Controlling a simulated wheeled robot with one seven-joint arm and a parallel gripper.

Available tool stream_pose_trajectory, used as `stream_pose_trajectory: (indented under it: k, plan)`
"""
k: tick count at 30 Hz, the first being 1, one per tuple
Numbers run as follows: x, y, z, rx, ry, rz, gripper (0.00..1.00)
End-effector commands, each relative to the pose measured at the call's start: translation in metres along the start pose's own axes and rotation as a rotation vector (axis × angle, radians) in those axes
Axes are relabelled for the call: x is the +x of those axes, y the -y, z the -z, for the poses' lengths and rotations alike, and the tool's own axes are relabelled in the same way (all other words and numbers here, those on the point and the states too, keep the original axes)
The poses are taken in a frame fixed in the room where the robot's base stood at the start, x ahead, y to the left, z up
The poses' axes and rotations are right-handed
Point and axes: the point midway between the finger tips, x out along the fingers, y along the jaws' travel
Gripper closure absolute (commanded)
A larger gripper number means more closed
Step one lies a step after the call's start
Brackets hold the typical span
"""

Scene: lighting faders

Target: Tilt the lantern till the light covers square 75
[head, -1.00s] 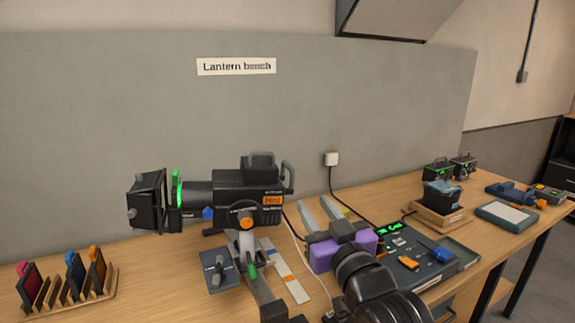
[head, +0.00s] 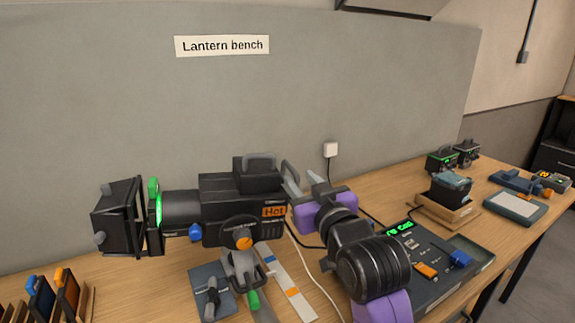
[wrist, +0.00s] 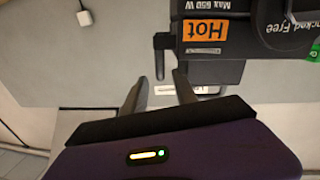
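The black lantern (head: 225,200) sits on a grey yoke and stand over the bench, its lens end to the left, with an orange "Hot" label. A grey rear handle (head: 289,178) is at its right end; in the wrist view the handle (wrist: 160,55) hangs from the lantern's back (wrist: 215,35). My gripper (head: 301,178) is just right of the handle. In the wrist view my gripper (wrist: 160,80) is open, with the handle's end between the fingertips in the picture; contact cannot be told. An orange-centred tilt knob (head: 243,243) is on the lantern's side. Square 75 is not visible.
A control panel (head: 440,265) with a green display lies on the bench right of my arm. Colour frames stand in a rack (head: 50,300) at the lower left. A cable (head: 320,270) runs near the stand. A wooden tray (head: 440,210) holds a dark device farther right.

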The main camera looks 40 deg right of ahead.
Motion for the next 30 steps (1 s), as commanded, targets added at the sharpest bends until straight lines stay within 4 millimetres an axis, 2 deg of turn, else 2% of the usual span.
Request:
stream_pose_trajectory:
  k: [12, 18, 25, 26, 30]
  plan:
    - [0.059, 0.000, 0.002, 0.001, 0.000, -0.001, 0.66]
    - [0.070, 0.000, 0.000, 0.001, 0.001, 0.000, 0.66]
    - [0.071, 0.000, 0.000, 0.001, 0.000, 0.000, 0.66]
    - [0.071, 0.000, 0.000, 0.001, 0.000, 0.000, 0.70]
    - [0.070, 0.000, 0.000, 0.001, 0.000, 0.000, 0.97]
